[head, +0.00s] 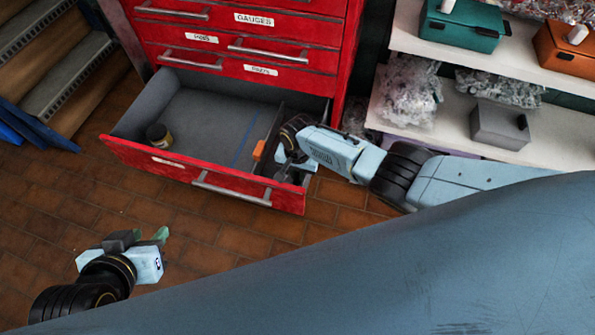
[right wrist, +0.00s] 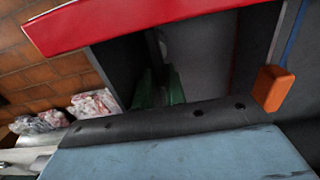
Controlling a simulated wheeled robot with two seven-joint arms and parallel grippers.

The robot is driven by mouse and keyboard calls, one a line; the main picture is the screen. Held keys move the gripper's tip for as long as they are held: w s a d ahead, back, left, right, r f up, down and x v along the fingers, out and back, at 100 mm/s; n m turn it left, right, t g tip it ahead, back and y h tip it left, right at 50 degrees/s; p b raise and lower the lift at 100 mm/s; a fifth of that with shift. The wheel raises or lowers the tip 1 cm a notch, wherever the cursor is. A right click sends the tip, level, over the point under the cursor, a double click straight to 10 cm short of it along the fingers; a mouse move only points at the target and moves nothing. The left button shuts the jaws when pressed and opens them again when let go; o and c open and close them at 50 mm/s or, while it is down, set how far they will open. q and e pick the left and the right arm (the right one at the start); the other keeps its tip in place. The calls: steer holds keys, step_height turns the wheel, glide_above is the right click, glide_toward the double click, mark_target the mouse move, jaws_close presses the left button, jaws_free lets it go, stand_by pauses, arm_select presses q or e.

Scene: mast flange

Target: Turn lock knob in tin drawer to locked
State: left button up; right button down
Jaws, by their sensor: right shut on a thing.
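The open drawer (head: 150,163) is the lowest one seen in the red cabinet; its small front label is too small to read. A divider sets off a narrow compartment at its right end. My right gripper (head: 283,174) reaches down into that compartment. In the right wrist view its green fingers (right wrist: 159,88) are shut on a small grey part, the lock knob, mostly hidden by the fingers and the gripper body. The knob's setting cannot be read. My left gripper (head: 150,235) is open and empty above the floor, in front of the drawer.
A dark jar with a yellow band (head: 158,136) stands in the drawer's left part. An orange block (head: 259,150) sits by the divider, near a blue line. Shelves with boxes (head: 497,125) and bagged parts stand at right. Steps (head: 60,65) are at left.

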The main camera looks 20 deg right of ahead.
steer(key=shift+a, duration=0.15)
steer(key=c, duration=1.7)
jaws_free()
